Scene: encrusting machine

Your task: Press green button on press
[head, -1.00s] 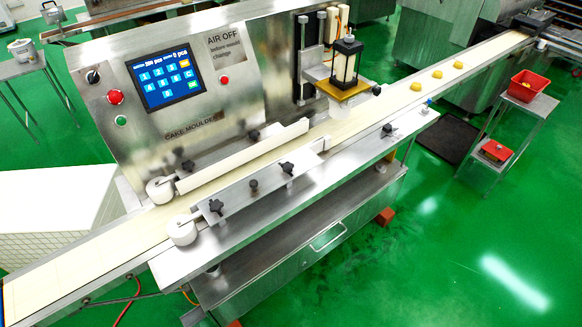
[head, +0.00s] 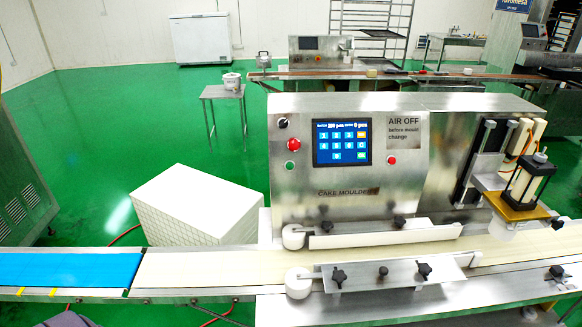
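The press is a steel machine labelled "CAKE MOULDER" (head: 400,200), facing me across the conveyor belt (head: 200,268). The small green button (head: 289,165) is on the left part of its front panel, below a red button (head: 293,144) and a black knob (head: 283,123). A lit blue touchscreen (head: 342,142) is to the right of the green button. Another red button (head: 391,160) is right of the screen. Nothing covers the green button. Neither of my grippers is in view.
White guide rails (head: 385,238) and a front plate with black knobs (head: 395,273) line the belt before the panel. A blue belt section (head: 65,270) is at left. A white box (head: 195,205) stands behind the belt. Green floor is open behind, around a small steel table (head: 222,95).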

